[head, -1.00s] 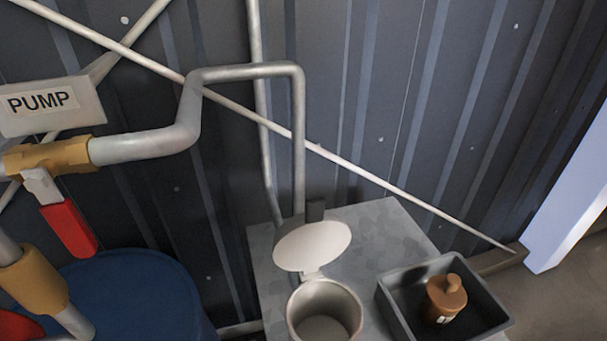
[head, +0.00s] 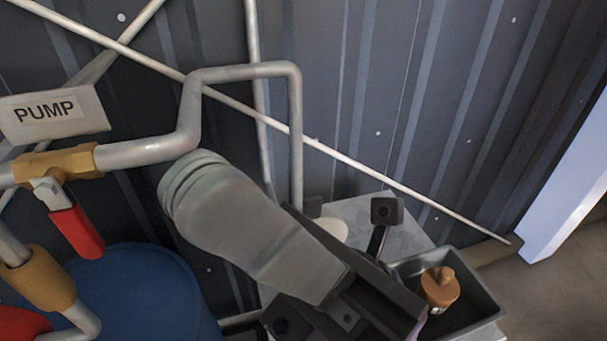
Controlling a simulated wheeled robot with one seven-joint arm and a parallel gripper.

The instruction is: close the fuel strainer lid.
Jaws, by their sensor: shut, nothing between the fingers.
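The pale round strainer lid (head: 335,228) shows only as a small piece behind my arm, above the grey metal stand top. Its angle now is hard to tell. The strainer cup below it is hidden by my arm and gripper. My gripper (head: 372,292), dark and blocky, is at the lower middle, in front of the strainer and left of the tray. It is shut and empty. Its fingertips are not clearly seen, and I cannot tell whether it touches the lid or cup.
A dark tray (head: 487,288) with a brown-orange capped object (head: 440,287) stands close to the right of my gripper. A grey pipe (head: 297,140) comes down behind the strainer. A blue drum (head: 150,295) and a red-handled valve (head: 77,230) are at left.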

